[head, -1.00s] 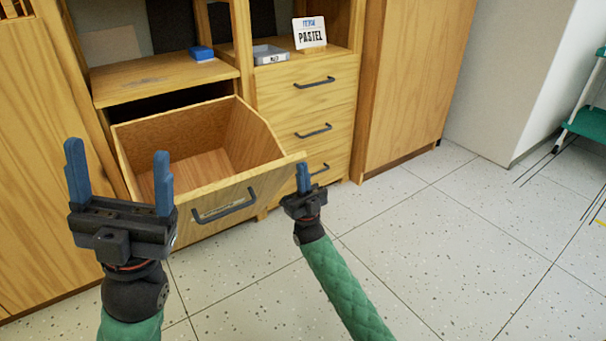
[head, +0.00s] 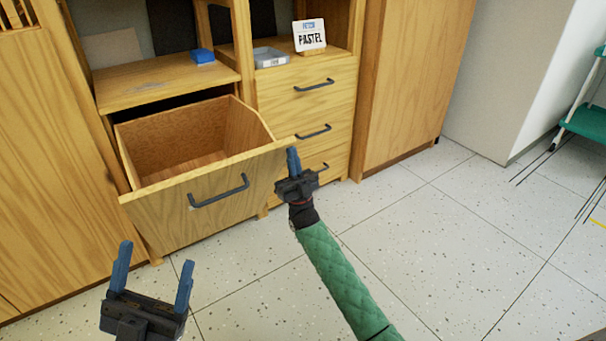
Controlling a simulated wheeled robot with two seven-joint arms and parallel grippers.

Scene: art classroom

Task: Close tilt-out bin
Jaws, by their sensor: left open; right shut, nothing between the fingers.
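The wooden tilt-out bin (head: 160,219) leans out of the cabinet at the left of the head view, partly open. Its inside looks empty. A dark bar handle (head: 218,191) sits on its front. My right gripper (head: 293,161) is shut and empty, at the right end of the bin's front panel near its top corner; whether it touches cannot be told. My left gripper (head: 152,277) is open and empty, low in front of the bin and apart from it.
Drawers with dark handles (head: 313,86) stand right of the bin. The speckled floor (head: 420,250) is clear at right. A green cart (head: 585,122) stands far right.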

